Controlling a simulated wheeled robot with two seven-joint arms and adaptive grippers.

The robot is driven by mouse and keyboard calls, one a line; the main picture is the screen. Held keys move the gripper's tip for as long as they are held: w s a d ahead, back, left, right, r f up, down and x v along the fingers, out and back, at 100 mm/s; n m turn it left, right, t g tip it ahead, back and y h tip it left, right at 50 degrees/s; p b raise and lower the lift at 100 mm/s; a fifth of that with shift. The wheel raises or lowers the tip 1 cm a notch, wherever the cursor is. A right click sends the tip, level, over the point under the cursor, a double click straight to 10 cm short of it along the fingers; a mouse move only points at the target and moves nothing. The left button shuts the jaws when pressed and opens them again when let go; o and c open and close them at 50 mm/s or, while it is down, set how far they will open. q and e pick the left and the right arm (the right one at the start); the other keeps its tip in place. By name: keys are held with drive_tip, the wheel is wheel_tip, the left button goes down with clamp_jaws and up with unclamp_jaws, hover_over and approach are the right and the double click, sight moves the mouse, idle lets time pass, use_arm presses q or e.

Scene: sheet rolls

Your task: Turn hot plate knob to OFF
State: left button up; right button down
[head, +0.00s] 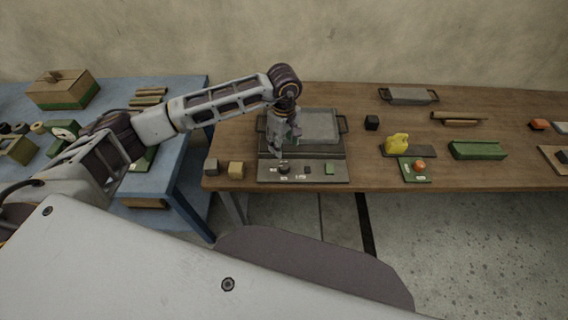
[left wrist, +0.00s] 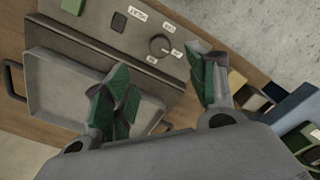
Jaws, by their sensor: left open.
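The hot plate has a dark front panel (head: 315,172) with a grey tray (head: 320,125) behind it, on the wooden table. Its round dark knob (head: 284,169) is near the panel's left end; it also shows in the left wrist view (left wrist: 160,45), with small white labels around it. A light mark on the knob points toward the label at its lower right; the lettering is too small to read surely. My left gripper (head: 283,151) is above the panel, pointing down. In the left wrist view its green-padded fingers (left wrist: 160,64) are apart and empty, with the knob beyond them, untouched.
Two small blocks (head: 236,169) sit left of the hot plate. A black cube (head: 372,122), a yellow object (head: 397,143) and a green holder (head: 477,149) stand to the right. A blue table (head: 185,150) adjoins on the left. The wood between is mostly bare.

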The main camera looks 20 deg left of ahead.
sight(284, 165)
use_arm(q)
wheel_tip(284, 165, down, 10)
drive_tip(key=shift+r+p, duration=0.1)
drive_tip(key=shift+p, duration=0.45)
drive_tip(key=shift+f, duration=0.95)
use_arm(e)
drive_tip(key=shift+s+a+r, duration=0.35)
drive_tip(key=shift+a+r, duration=0.3)
drive_tip(key=shift+a, duration=0.05)
drive_tip(key=shift+d, duration=0.1)
use_arm(q)
drive_tip(key=c, duration=1.1)
drive_tip(key=shift+o, duration=0.2)
use_arm(e)
drive_tip(key=shift+a+f, duration=0.1)
drive_tip(key=shift+a, duration=0.15)
